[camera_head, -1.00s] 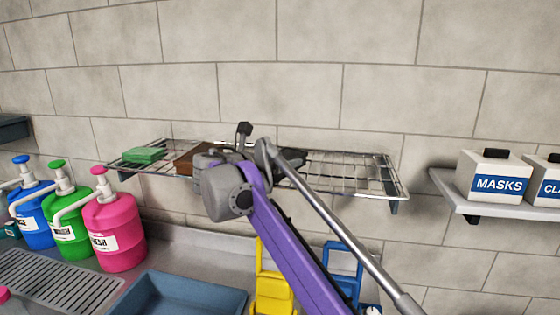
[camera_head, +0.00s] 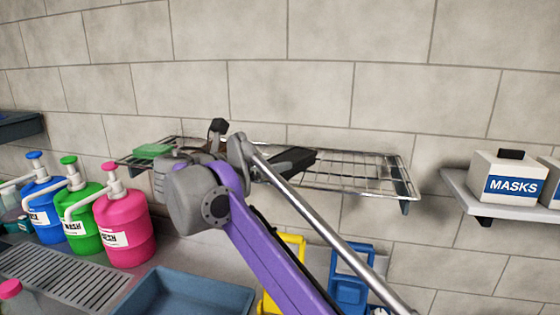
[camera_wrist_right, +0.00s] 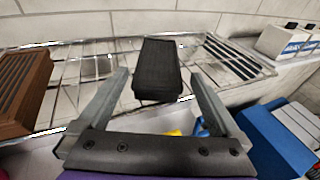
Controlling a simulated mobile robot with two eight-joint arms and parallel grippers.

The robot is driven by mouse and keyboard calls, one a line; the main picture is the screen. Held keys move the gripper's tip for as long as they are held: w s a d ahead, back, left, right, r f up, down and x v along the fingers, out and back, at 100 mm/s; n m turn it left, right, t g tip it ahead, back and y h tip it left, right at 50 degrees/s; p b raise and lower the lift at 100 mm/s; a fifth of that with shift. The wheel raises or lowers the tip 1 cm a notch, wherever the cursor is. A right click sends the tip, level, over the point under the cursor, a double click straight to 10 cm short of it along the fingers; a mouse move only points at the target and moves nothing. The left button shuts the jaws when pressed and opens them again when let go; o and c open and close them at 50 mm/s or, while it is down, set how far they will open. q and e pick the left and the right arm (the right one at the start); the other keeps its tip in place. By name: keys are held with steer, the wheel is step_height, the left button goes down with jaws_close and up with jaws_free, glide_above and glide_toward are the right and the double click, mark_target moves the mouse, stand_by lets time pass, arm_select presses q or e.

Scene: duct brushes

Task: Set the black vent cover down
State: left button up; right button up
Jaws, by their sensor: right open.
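The black vent cover (camera_head: 292,161) lies on the wire shelf (camera_head: 378,172), partly behind my right arm in the head view. In the right wrist view the black vent cover (camera_wrist_right: 157,66) is a dark block just beyond and between the fingertips. My right gripper (camera_wrist_right: 156,80) is open, with one finger on each side of the cover's near end and a visible gap to each. In the head view its fingers are hidden behind my wrist. My left gripper is not in view.
A brown slatted block (camera_wrist_right: 20,88) lies on the shelf to the left, and a green block (camera_head: 152,151) beyond it. The shelf's right part is bare. Blue, green and pink pump bottles (camera_head: 125,228) stand lower left. A masks box (camera_head: 510,178) sits on a right shelf.

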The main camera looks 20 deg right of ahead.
steer(key=shift+v, duration=1.3)
stand_by(0.4)
